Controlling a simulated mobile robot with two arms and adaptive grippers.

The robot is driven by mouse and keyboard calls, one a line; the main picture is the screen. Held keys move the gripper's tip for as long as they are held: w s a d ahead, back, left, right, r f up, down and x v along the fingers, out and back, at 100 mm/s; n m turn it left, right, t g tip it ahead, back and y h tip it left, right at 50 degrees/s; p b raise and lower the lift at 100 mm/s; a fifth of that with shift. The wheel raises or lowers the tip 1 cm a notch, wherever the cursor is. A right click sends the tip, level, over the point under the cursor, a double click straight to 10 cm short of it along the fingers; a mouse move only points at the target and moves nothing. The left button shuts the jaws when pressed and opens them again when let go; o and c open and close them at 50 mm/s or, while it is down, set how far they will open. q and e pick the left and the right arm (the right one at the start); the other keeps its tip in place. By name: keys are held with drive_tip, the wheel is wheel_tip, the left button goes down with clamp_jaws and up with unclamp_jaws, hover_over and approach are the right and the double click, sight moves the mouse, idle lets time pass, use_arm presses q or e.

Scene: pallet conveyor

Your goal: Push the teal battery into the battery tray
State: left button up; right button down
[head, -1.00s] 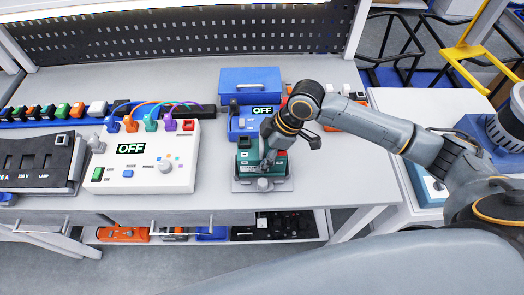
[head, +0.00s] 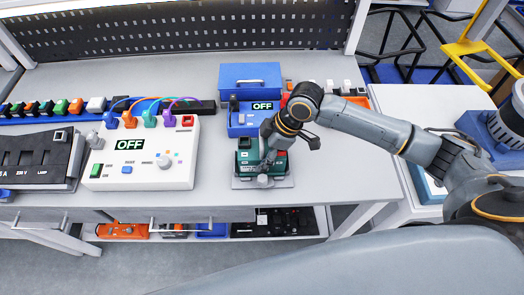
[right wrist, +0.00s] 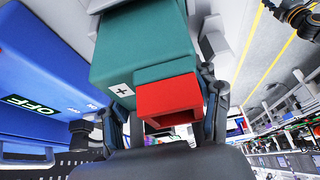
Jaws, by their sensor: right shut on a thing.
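The teal battery (head: 246,160) sits low at the grey battery tray (head: 284,183) near the table's front edge, just in front of the blue unit with the OFF display. I cannot tell how deep it sits. My right gripper (head: 268,168) is over the battery and hides part of its top. In the right wrist view the teal battery (right wrist: 145,45) shows a plus label and a red terminal block, with my fingers (right wrist: 165,120) on either side. The right gripper is shut on the battery. My left gripper is out of view.
The blue unit (head: 241,125) reading OFF stands right behind the battery, with a blue box (head: 250,76) behind it. A white panel (head: 128,178) with coloured plugs, also reading OFF, stands to the left. The tabletop right of the tray (head: 345,185) is clear.

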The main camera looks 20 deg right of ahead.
drive_tip(key=shift+s+f, duration=0.15)
drive_tip(key=shift+f, duration=0.1)
idle(0.3)
drive_tip(key=shift+r+p, duration=0.1)
drive_tip(key=shift+p, duration=0.3)
idle(0.7)
drive_tip(key=shift+p, duration=0.45)
drive_tip(key=shift+p, duration=0.3)
drive_tip(key=shift+s+f, duration=0.15)
drive_tip(key=shift+f, duration=0.2)
idle(0.8)
drive_tip(key=shift+r, duration=0.15)
drive_tip(key=shift+p, duration=0.5)
